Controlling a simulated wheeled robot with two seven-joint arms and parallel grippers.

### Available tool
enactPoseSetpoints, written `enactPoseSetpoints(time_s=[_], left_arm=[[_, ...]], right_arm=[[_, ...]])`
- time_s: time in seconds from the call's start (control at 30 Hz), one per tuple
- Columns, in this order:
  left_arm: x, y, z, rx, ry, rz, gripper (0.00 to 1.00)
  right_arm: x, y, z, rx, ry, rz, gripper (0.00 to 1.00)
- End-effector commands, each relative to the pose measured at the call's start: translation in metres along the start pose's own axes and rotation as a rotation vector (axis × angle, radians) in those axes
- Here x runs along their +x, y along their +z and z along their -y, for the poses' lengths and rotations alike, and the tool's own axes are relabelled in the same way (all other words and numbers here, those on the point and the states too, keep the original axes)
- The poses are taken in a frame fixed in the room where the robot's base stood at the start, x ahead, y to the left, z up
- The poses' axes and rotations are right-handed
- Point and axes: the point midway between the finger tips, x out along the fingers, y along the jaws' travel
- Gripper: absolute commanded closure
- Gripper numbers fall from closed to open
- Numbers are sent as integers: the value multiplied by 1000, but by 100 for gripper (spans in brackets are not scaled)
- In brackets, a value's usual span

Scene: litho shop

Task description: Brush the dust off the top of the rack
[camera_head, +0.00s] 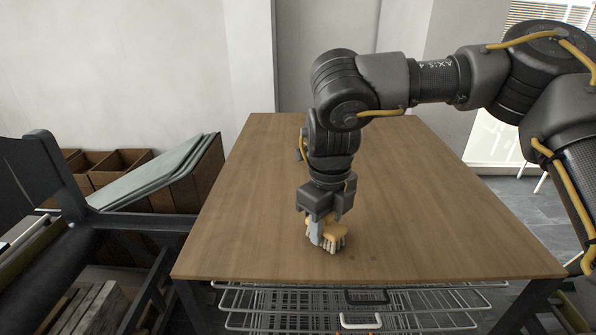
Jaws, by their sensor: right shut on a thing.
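The rack has a flat brown wooden top (230,215) with wire shelves (420,302) beneath it. A small brush (333,236) with a yellow-orange body and pale bristles is in my right gripper (324,222). My right gripper is shut on the brush and points down over the near middle of the top. The bristles are at the top's surface, and I cannot tell whether they press on it. A few faint dark specks (374,258) show on the wood near the brush. My left gripper is not in view.
Brown wooden bins (105,165) with grey-green boards (160,172) leaning on them stand left of the rack. A dark metal frame (130,222) is at the lower left. A white wall is behind. The rest of the top is clear.

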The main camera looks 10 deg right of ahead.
Motion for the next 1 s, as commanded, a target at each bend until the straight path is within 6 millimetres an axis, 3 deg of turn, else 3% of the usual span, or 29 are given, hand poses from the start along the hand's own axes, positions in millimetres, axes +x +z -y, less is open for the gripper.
enactPoseSetpoints(time_s=[0.07, 0.2, 0.8, 1.0], left_arm=[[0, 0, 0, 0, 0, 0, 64], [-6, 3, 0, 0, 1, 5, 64], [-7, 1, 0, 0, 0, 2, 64], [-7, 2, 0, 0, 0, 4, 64]], right_arm=[[0, 0, -3, -4, 0, -1, 85], [-24, -1, -2, 0, -1, 4, 85], [-74, -6, 3, 15, -1, 2, 85], [-81, -8, 4, 16, 0, 1, 85]])
